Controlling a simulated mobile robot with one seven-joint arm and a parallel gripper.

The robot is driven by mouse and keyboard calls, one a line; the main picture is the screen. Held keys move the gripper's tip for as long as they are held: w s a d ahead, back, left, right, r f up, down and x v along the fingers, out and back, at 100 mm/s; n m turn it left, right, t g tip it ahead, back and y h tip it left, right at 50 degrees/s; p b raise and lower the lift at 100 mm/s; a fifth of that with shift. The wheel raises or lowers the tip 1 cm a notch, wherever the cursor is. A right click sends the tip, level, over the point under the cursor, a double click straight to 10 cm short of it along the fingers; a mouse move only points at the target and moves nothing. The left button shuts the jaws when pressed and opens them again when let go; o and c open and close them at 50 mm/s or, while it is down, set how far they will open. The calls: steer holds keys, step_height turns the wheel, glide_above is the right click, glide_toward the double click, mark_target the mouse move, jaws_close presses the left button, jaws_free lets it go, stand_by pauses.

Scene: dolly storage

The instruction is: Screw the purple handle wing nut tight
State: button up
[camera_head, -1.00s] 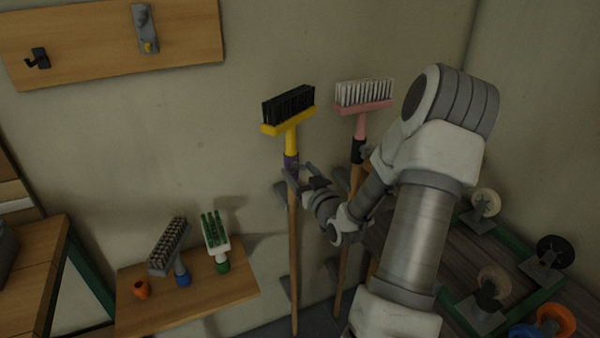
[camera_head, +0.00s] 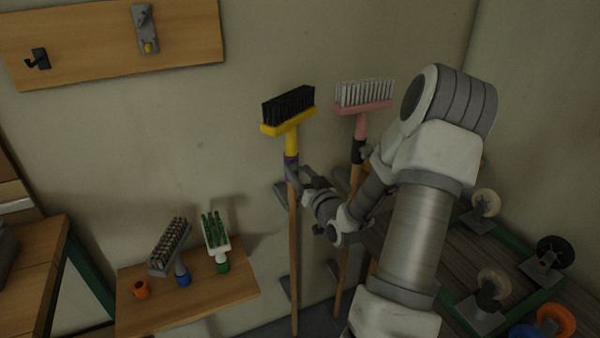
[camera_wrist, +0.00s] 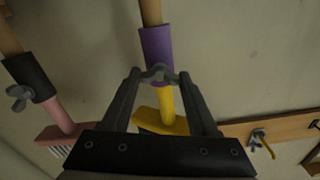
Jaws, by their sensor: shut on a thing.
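The purple collar (camera_head: 291,162) joins a wooden handle (camera_head: 293,250) to a yellow broom head (camera_head: 290,122) with black bristles. The broom stands upright against the wall, head up. In the wrist view the purple collar (camera_wrist: 157,54) sits between the handle and the yellow neck (camera_wrist: 166,103). A grey wing nut (camera_wrist: 158,74) is at the collar's edge. My gripper (camera_wrist: 158,77) has its fingertips on either side of the wing nut and is shut on it. In the head view my gripper (camera_head: 293,174) reaches the collar from the right.
A pink broom (camera_head: 362,107) with a black collar stands close to the right; its own wing nut (camera_wrist: 18,97) sticks out. A wooden shelf (camera_head: 215,296) with small brushes is at lower left. A hook board (camera_head: 100,62) hangs at upper left.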

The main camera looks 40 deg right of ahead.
steer(key=m+p, duration=0.1)
steer(key=m, duration=0.4)
steer(key=shift+m, duration=0.3)
steer(key=m+p, duration=0.2)
steer(key=m, duration=0.3)
steer(key=m+p, duration=0.2)
steer(key=m, duration=0.3)
steer(key=m+p, duration=0.2)
steer(key=m, duration=0.3)
steer(key=shift+m, duration=0.3)
steer(key=o, duration=1.4)
steer(key=shift+p+v, duration=1.05)
steer(key=shift+v, duration=7.7)
